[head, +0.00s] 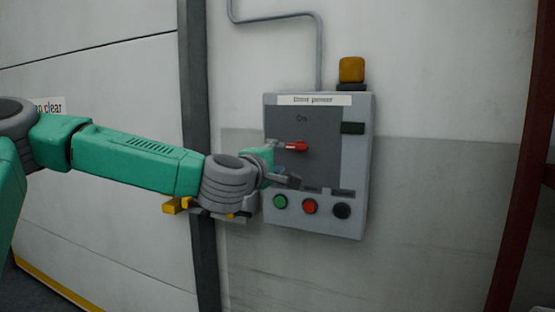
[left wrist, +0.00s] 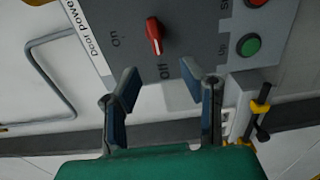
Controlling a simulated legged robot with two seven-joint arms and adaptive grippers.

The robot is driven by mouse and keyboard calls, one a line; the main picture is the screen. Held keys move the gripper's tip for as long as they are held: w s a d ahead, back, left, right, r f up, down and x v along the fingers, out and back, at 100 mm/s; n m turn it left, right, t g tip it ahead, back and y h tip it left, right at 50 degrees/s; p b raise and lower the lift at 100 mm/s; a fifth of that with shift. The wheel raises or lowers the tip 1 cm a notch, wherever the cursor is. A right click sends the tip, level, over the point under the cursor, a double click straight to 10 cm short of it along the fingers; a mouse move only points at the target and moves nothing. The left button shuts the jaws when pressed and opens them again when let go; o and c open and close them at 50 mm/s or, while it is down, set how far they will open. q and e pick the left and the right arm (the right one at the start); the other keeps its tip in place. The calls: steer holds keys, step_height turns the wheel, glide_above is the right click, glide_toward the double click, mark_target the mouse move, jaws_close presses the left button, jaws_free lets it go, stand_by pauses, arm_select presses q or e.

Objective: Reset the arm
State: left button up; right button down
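My left arm reaches in from the left in the head view. Its gripper (head: 284,176) is in front of the left part of a grey control box (head: 355,190). In the left wrist view the two fingers (left wrist: 160,82) are spread apart with nothing between them. The "On" mark is to one side. My right gripper is not in view.
Green (head: 280,202), red (head: 310,206) and black (head: 341,210) buttons line the box's lower part. An amber lamp (head: 351,69) stands above it. A dark post (head: 198,100) runs behind my arm. A red-brown post (head: 520,180) stands at right, with bare wall (head: 440,190) between.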

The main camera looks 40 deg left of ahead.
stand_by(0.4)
arm_select(q)
steer(key=d+f+m+g+h, duration=0.2)
steer(key=d+f+m, duration=0.25)
steer(key=f, duration=0.45)
steer(key=d+f+m+g+h, duration=0.1)
steer(key=d+f+m+h, duration=0.15)
steer(key=d+f, duration=0.4)
steer(key=s+d+f+m+g+h, duration=0.1)
steer(key=s+d+f+m+g, duration=0.2)
steer(key=f, duration=0.6)
steer(key=s+f+m+g, duration=0.1)
steer(key=s+f+m, duration=0.2)
steer(key=s+f, duration=0.5)
steer(key=s+f+m+g, duration=0.4)
steer(key=s+f, duration=0.6)
steer(key=s, duration=0.3)
steer(key=s+a+f+m+g+y, duration=0.1)
steer(key=s+f+m+g, duration=0.3)
steer(key=s+f, duration=0.6)
steer(key=s+g, duration=0.1)
steer(key=s, duration=0.1)
steer(key=shift+s+f+m+g, duration=0.2)
steer(key=shift+s+m+g, duration=0.1)
steer(key=shift+s+g, duration=0.1)
steer(key=shift+a, duration=0.15)
